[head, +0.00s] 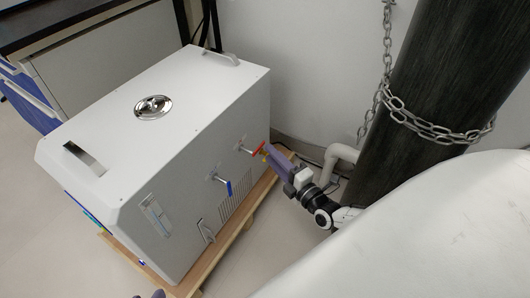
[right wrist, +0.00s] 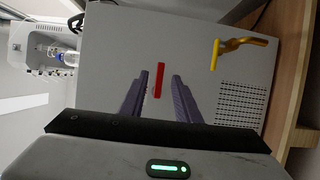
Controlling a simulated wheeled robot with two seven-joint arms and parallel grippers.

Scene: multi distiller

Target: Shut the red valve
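The red valve (head: 257,148) is a thin red handle on the side face of a white box-shaped machine. In the right wrist view, the red handle (right wrist: 159,80) stands between the two purple fingers, with a gap on each side. My right gripper (head: 271,157) is at the red valve in the head view; in the right wrist view the gripper (right wrist: 162,88) is open and holds nothing. Of my left gripper (head: 157,294), only a purple tip shows at the bottom edge of the head view.
A blue-handled valve (head: 228,187) sits on the same face. A yellow valve (right wrist: 238,43) is close to the red one. The machine (head: 190,120) stands on a wooden pallet (head: 232,240). A dark column (head: 440,70) with a chain (head: 420,130) rises at the right.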

